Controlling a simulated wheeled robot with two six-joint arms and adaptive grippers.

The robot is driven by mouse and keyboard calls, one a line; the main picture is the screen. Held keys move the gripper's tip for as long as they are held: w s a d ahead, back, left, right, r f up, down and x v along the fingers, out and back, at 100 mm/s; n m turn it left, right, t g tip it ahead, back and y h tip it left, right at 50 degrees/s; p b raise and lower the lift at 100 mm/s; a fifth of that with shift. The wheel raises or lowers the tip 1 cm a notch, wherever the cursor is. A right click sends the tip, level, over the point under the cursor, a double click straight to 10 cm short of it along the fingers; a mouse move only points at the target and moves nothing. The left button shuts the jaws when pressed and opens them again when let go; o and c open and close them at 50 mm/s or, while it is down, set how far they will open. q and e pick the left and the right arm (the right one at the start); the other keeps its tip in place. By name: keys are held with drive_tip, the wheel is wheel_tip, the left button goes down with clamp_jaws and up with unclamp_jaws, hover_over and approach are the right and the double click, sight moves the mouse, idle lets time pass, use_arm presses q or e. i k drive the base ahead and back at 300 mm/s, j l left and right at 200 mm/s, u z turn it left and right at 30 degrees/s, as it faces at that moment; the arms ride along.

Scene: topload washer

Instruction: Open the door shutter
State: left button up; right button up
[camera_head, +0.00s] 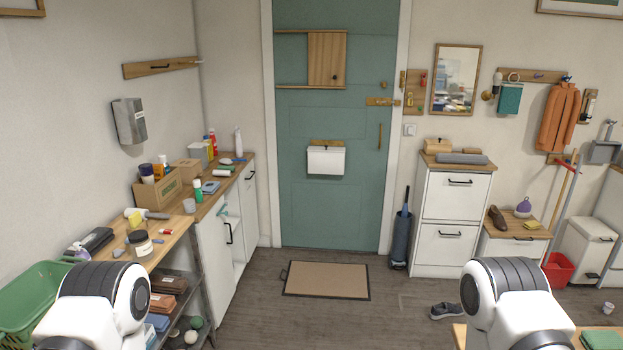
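The green door (306,212) stands at the back centre and looks closed. A wooden shutter panel (325,55) sits on its upper part, between two horizontal wooden rails (290,87). The panel is at the right end of the rails and has a small dark knob (334,77) near its lower right. Left of the panel, between the rails, a plain green surface shows; I see no opening there. What lies behind the panel is hidden. Neither gripper shows; only my white arm links are at the bottom left and bottom right, far from the door.
A brown doormat (326,279) lies before the door. The wooden floor between is mostly clear. Cluttered counters (168,240) and a green basket (30,300) line the left. A white cabinet (450,220), a grey shoe (446,311) and a red bucket (557,270) are on the right.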

sight(326, 51)
drive_tip(key=i, duration=1.15)
drive_tip(key=i+j+z, duration=0.1)
drive_tip(key=i, duration=1)
drive_tip(key=i+l, duration=0.1)
drive_tip(key=i, duration=0.8)
drive_tip(key=i+l, duration=0.15)
drive_tip(key=i, duration=0.75)
drive_tip(key=l+z, duration=0.05)
